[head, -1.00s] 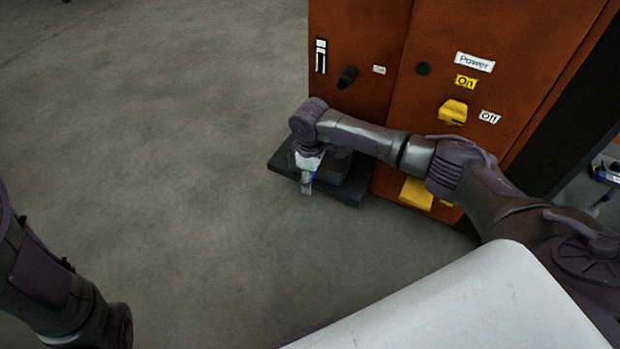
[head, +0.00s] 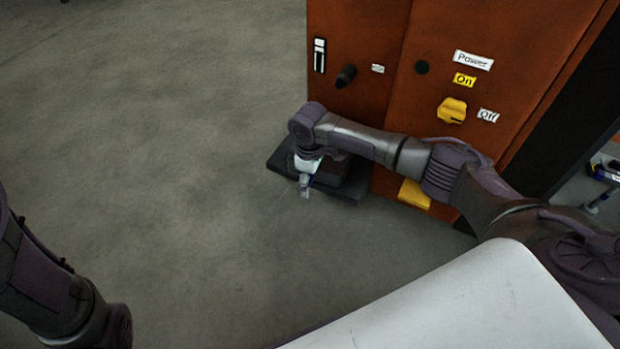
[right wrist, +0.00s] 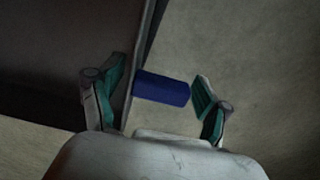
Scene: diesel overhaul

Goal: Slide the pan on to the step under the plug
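A low dark slab (head: 281,160), which looks like the step, lies on the floor against the orange cabinet. A dark grey box-like pan (head: 345,181) shows on or over it, partly hidden by my right arm; I cannot tell how fully it rests there. The black knob-like plug (head: 346,76) sticks out of the cabinet above. My right gripper (head: 305,187) points down at the pan's near side. In the right wrist view its fingers (right wrist: 160,84) are open on either side of a blue handle (right wrist: 162,88) beside the pan's dark wall (right wrist: 142,55). My left gripper is out of view.
The orange cabinet (head: 365,25) stands behind, with a yellow switch (head: 452,110) and a yellow block (head: 414,194) low on its front. The grey floor (head: 150,120) to the left is clear.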

